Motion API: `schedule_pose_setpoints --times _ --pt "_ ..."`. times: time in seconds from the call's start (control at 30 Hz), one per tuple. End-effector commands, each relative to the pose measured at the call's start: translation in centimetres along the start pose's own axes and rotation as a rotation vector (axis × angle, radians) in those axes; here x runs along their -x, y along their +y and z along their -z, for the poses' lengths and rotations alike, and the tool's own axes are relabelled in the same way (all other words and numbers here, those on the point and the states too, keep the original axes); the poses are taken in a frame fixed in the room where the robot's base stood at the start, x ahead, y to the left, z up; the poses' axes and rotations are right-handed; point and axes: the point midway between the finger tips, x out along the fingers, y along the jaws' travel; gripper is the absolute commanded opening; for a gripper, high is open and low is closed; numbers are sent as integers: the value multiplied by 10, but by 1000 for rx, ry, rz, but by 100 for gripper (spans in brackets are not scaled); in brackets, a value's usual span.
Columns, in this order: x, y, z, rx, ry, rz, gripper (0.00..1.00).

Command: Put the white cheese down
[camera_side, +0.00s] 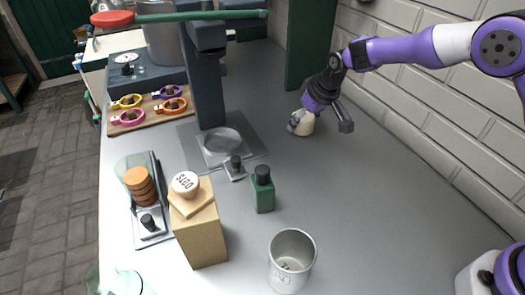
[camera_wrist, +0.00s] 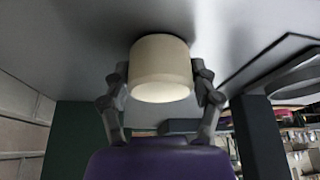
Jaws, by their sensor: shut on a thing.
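The white cheese (camera_wrist: 160,68) is a cream-white cylinder between the two fingers of my gripper (camera_wrist: 161,85) in the wrist view. In the side view the cheese (camera_side: 301,125) shows at the fingertips of my gripper (camera_side: 305,113), low over the grey worktop (camera_side: 345,205) or on it; I cannot tell whether it touches. The gripper is shut on the cheese. Part of the cheese is hidden behind the fingers in the side view.
Left of the gripper stands a dark press column (camera_side: 206,95) with a clear round dish (camera_side: 222,146) at its foot. A green bottle (camera_side: 263,190), a wooden block (camera_side: 198,232) and a metal cup (camera_side: 291,260) stand nearer the camera. A brick wall (camera_side: 430,125) lies right. The worktop between is clear.

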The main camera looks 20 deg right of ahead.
Motion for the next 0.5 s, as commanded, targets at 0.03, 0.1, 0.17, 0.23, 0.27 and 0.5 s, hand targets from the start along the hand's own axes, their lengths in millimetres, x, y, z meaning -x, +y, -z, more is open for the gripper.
schedule_pose_setpoints --times 0.03,0.1,0.17,0.23,0.27,0.5 --pt "0 0 0 0 1 0 25" --pt "1 0 0 0 1 0 25" --pt "0 0 0 0 1 0 25" --pt "-2 0 0 0 1 0 25" --pt "-2 0 -1 0 1 0 25" --pt "-2 0 -1 0 1 0 99"
